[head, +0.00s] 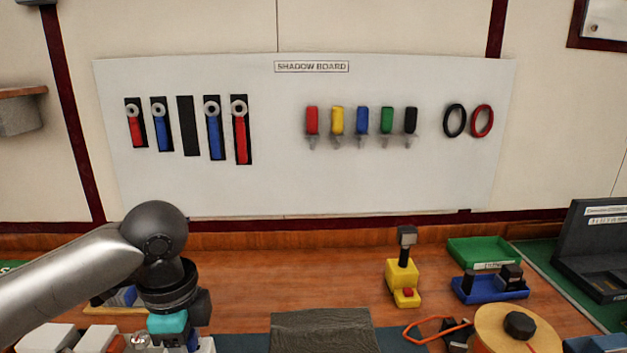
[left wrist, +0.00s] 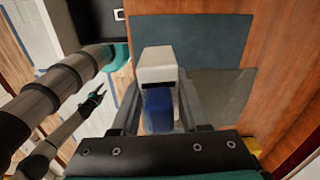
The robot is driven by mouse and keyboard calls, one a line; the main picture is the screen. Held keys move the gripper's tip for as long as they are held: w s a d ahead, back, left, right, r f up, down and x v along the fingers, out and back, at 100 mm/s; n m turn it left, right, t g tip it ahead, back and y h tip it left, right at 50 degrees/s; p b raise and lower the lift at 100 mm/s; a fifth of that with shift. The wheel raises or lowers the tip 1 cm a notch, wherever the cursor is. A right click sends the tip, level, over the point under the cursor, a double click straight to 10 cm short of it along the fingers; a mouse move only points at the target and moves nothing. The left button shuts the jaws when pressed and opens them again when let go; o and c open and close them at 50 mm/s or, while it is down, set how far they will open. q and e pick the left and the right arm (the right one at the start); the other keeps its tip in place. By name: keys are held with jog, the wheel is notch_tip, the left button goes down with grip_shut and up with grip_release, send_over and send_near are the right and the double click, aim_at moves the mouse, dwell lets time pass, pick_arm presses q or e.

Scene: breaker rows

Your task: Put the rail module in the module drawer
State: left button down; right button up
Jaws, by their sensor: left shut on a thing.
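My left gripper (left wrist: 157,95) is shut on a white and blue block, which looks like the rail module (left wrist: 156,67). The block sits between the two fingers in the left wrist view, its white end pointing away from the wrist. In the head view the left gripper (head: 175,335) is low at the left, over the bench's near side, and its fingertips are largely hidden. Another, smaller gripper, my right one (left wrist: 94,97), shows at the left of the left wrist view, its fingers apart and empty. I cannot make out the module drawer for certain.
White boxes (head: 50,338) lie left of the left gripper. A grey pad (head: 320,330) lies at the front middle. A yellow stand (head: 402,278), blue tray (head: 490,289), green tray (head: 484,250) and cable spool (head: 520,332) stand to the right. The wooden bench middle is clear.

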pick_arm(q)
jog(key=n, duration=0.3)
jog(key=s+f+n+b, duration=0.1)
jog(key=shift+d, duration=0.25)
jog(key=s+f+n+b, duration=0.1)
jog(key=n, duration=0.3)
jog(key=s+d+n+b, duration=0.1)
jog(key=n, duration=0.3)
jog(key=s+f+n+b, duration=0.1)
jog(key=n, duration=0.3)
jog(key=shift+s+d+f+n, duration=0.1)
jog(key=shift+d+f+n, duration=0.05)
jog(key=shift+f+n, duration=0.15)
jog(key=shift+r, duration=0.1)
